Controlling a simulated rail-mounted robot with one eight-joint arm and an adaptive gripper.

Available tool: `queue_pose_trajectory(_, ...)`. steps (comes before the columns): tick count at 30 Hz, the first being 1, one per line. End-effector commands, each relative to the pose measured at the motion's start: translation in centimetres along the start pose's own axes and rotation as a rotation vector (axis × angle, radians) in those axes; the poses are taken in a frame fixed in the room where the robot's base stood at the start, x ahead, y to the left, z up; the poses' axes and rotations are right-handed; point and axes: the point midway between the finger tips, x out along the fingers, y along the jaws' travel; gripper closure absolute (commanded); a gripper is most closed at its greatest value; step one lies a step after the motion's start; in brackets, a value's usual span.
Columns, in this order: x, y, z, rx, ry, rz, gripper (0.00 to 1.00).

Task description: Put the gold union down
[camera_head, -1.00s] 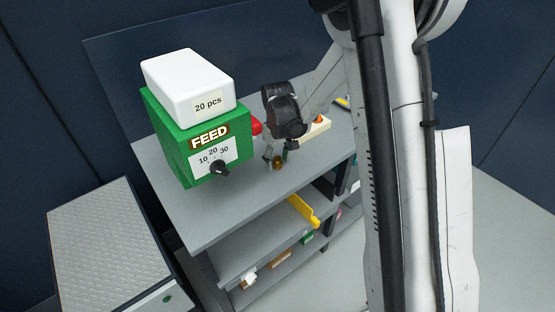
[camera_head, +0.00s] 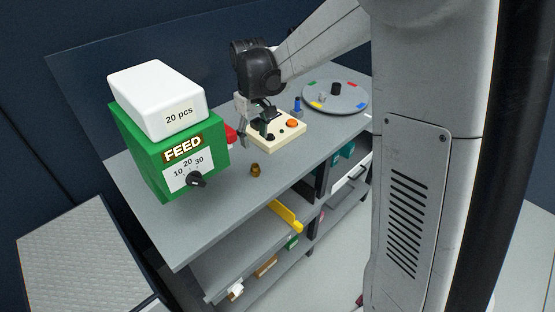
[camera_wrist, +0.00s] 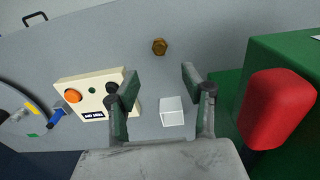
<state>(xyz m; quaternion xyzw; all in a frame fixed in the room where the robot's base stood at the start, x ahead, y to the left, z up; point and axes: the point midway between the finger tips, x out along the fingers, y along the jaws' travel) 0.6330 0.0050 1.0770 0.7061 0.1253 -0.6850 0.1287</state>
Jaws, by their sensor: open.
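The gold union (camera_head: 255,170) stands on the grey bench top, in front of the green feed box's right side. It also shows in the wrist view (camera_wrist: 159,46), alone on the bare surface and apart from the fingers. My gripper (camera_head: 258,130) is open and empty above the bench, farther back than the union.
The green feed box (camera_head: 168,150) carries a white bin (camera_head: 157,98). A red knob (camera_wrist: 277,108) is at its side. A cream control box (camera_head: 283,134) with an orange button, a white cube (camera_wrist: 172,112) and a round disc (camera_head: 318,101) are nearby. The bench front is clear.

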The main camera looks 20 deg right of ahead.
Motion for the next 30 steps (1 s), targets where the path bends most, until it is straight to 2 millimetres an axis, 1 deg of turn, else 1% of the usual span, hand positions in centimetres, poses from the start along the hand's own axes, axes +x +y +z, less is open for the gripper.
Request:
queue_pose_trajectory(1, -0.9, -0.3, 0.8, 0.010, 0.015, 0.005, 0.56)
queue_pose_trajectory(3, -2.1, -0.6, 1.8, 0.025, 0.039, 0.014, 0.56)
queue_pose_trajectory(6, -3.7, -1.1, 3.2, 0.048, 0.073, 0.025, 0.56)
queue_pose_trajectory(11, -5.8, -1.9, 5.5, 0.082, 0.127, 0.041, 0.56)
queue_pose_trajectory(14, -7.2, -2.5, 7.3, 0.106, 0.166, 0.052, 0.56)
queue_pose_trajectory(18, -8.8, -3.5, 10.1, 0.145, 0.227, 0.067, 0.56)
queue_pose_trajectory(24, -10.4, -5.0, 14.2, 0.199, 0.318, 0.084, 0.56)
queue_pose_trajectory(30, -11.0, -6.4, 18.1, 0.252, 0.409, 0.097, 0.56)
